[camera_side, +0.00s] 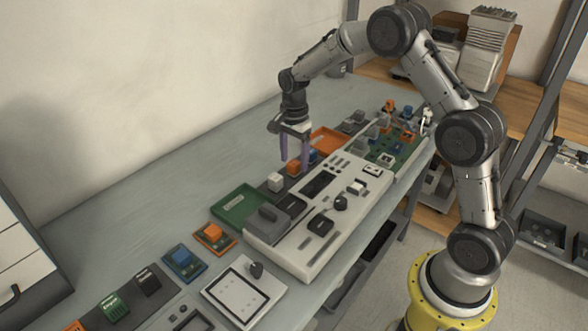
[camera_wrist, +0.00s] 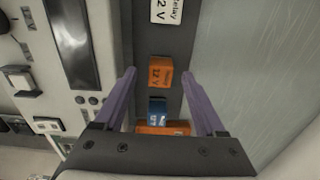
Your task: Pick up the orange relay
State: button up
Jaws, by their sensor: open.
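The orange relay (camera_side: 294,168) is a small block standing in a row on a dark strip, between a white relay (camera_side: 275,182) and a blue relay (camera_side: 313,156). In the wrist view the orange relay (camera_wrist: 160,71) shows a "12 V" label and lies between my purple fingertips, with a gap on each side. My gripper (camera_side: 294,171) is open and empty, pointing down at the orange relay. In the wrist view my gripper (camera_wrist: 158,73) spans across the strip. How far the fingertips reach down beside the relay is hard to tell.
The pale control unit (camera_side: 325,205) with knobs and a display stands beside the strip. A green tray (camera_side: 240,205) and an orange tray (camera_side: 327,138) lie at its ends. A green board (camera_side: 388,150) with parts stands farther back. The table by the wall is clear.

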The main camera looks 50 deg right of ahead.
jog(key=shift+f, duration=1.2)
grip_shut()
